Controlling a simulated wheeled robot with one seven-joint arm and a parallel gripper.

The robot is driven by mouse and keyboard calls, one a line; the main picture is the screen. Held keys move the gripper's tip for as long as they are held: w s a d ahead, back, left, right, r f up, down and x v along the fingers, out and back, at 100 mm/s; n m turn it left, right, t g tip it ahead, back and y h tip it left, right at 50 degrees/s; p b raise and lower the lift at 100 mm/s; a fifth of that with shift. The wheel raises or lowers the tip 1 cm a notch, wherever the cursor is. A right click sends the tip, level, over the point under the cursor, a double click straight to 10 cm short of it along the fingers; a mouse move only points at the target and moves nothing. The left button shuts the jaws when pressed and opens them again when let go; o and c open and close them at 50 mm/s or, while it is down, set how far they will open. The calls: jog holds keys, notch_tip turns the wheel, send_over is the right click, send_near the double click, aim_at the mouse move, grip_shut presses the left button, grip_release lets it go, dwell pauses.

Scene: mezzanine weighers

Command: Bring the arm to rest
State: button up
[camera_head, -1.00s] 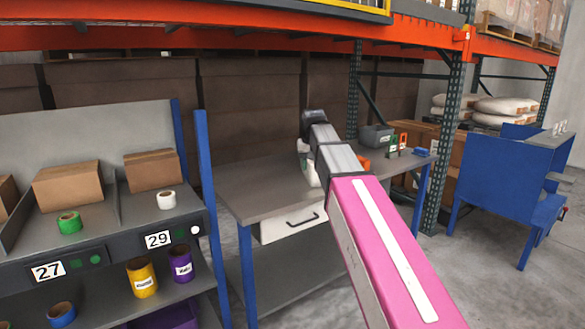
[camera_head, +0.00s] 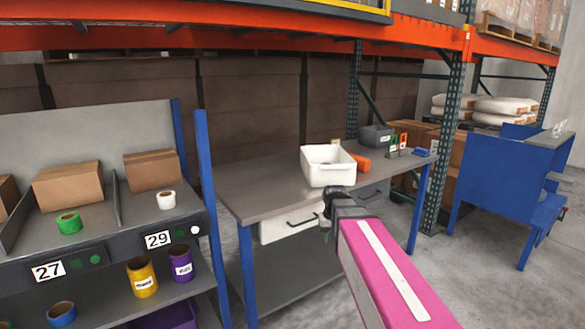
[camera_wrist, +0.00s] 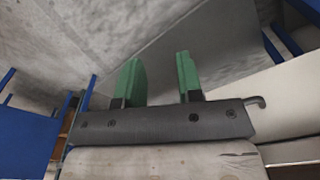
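My gripper shows in the wrist view (camera_wrist: 158,80) with its two green fingers apart and nothing between them, so it is open and empty. In the head view my pink arm reaches forward from the lower right. My gripper's end (camera_head: 326,222) hangs just in front of the workbench's front edge, below the white bin. Its fingertips are hard to make out there. The workbench (camera_head: 250,180) has a grey top and a white drawer (camera_head: 287,224) with a dark handle.
A white bin (camera_head: 328,176) stands on the bench, with an orange object (camera_head: 361,163) beside it. A grey box (camera_head: 377,135) is at the back. The shelf unit (camera_head: 100,222) with cartons and tape rolls is at left. A blue stand (camera_head: 505,172) is at right, past open floor.

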jog(key=s+d+f, duration=0.2)
jog(key=s+f, duration=0.4)
jog(key=s+d+f, duration=0.2)
jog(key=s+f, duration=0.4)
jog(key=f, duration=0.1)
jog(key=shift+d+f+m+g, duration=0.2)
jog(key=shift+d+m+g, duration=0.1)
jog(key=shift+g, duration=0.1)
jog(key=shift+a, duration=0.1)
